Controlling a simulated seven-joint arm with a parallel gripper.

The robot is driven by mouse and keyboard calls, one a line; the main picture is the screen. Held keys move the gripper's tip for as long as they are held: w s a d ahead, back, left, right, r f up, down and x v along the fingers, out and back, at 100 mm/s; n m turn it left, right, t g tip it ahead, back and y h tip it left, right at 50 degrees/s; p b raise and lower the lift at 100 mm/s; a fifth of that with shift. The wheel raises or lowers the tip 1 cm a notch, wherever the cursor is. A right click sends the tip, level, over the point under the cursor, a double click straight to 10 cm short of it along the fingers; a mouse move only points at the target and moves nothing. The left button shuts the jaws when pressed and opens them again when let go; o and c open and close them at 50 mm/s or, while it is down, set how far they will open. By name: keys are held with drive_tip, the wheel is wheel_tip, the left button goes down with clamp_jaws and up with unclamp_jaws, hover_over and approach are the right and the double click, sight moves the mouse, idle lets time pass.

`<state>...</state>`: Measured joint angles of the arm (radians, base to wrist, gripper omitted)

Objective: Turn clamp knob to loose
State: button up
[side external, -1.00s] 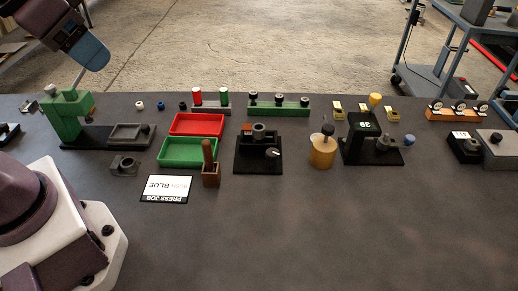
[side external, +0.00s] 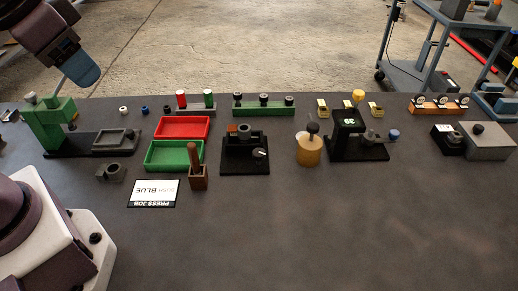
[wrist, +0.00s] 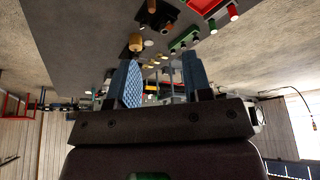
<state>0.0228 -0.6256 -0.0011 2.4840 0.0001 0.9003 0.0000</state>
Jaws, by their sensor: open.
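In the side external view, a black fixture (side external: 238,167) stands mid-table with a grey ring-shaped piece and a small orange-brown block on it. A dark round knob with a white pointer mark (side external: 260,154) sits at its right side; it looks like the clamp knob. The pointer's exact setting is too small to read. My gripper (side external: 82,72) is high at the upper left, well apart from the fixture. In the wrist view my gripper (wrist: 160,68) shows two blue fingers spread apart with nothing held between them.
A brown holder with an upright handle (side external: 197,180) stands just left of the fixture, near green (side external: 174,168) and red (side external: 181,138) trays. A yellow cylinder with a black knob (side external: 309,152) stands to its right. Behind is a green rack (side external: 264,110).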

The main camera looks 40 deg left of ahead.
drive_tip(key=w+d+f+m+g, duration=0.3)
drive_tip(key=w+f, duration=0.3)
drive_tip(key=w, duration=0.6)
drive_tip(key=m+g, duration=0.1)
drive_tip(key=m, duration=0.8)
approach(259, 152)
wheel_tip(259, 152, down, 9)
drive_tip(key=shift+w+f, duration=0.1)
drive_tip(key=shift+w, duration=0.05)
drive_tip(key=c, duration=0.7)
